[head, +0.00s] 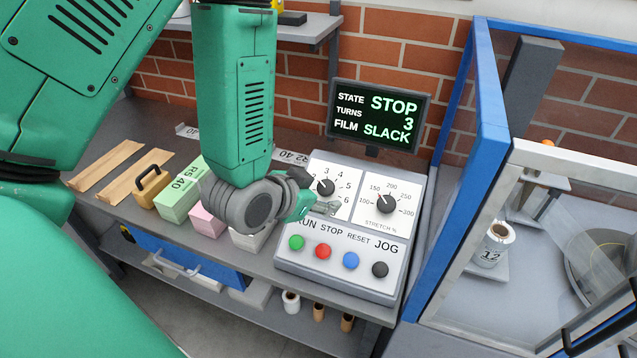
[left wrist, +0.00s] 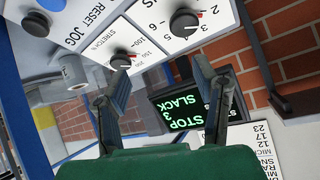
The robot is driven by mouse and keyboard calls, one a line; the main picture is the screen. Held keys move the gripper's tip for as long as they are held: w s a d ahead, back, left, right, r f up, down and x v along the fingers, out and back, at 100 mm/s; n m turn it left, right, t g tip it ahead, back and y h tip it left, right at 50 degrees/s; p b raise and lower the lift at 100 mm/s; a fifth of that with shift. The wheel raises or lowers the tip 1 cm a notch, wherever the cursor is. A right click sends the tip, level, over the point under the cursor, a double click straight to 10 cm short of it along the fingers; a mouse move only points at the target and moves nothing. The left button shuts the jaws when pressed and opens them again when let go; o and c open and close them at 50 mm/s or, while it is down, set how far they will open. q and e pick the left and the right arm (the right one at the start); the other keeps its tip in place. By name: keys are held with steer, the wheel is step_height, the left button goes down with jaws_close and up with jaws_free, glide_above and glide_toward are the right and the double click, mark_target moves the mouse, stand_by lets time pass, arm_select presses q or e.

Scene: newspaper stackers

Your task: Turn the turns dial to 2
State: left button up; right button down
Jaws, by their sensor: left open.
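The turns dial (head: 325,187) is a black knob on a white scale plate, upper left on the sloped grey control panel (head: 340,276). It also shows at the top of the left wrist view (left wrist: 185,22). The screen (head: 378,117) reads STATE STOP, TURNS 3, FILM SLACK. My left gripper (head: 322,207) is just in front of the dial plate, its fingers partly overlapping the plate's lower part in the head view. In the left wrist view its fingers (left wrist: 155,82) are spread apart with nothing between them, and the knob lies beyond their tips. My right gripper is not in view.
The stretch dial (head: 386,203) sits right of the turns dial. Below are green (head: 296,242), red (head: 323,251), blue (head: 351,260) and black (head: 380,269) buttons. Boxes, including a green one (head: 180,192), stand left. A blue frame (head: 478,165) rises right.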

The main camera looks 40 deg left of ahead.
mark_target(326, 188)
arm_select(q)
steer(key=s+f+n+t+y, duration=0.2)
steer(key=s+n+y, duration=0.25)
steer(key=n, duration=0.25)
steer(key=shift+y, duration=0.25)
steer(key=b+x, duration=0.1)
steer(key=x, duration=0.3)
steer(key=b+x, duration=0.1)
steer(key=x, duration=0.4)
steer(key=b+x, duration=0.2)
steer(key=x, duration=0.2)
steer(key=shift+w+d+r, duration=0.1)
steer(key=shift+w+r, duration=0.1)
steer(key=shift+w, duration=0.35)
steer(key=c, duration=1.2)
steer(key=shift+o, duration=0.2)
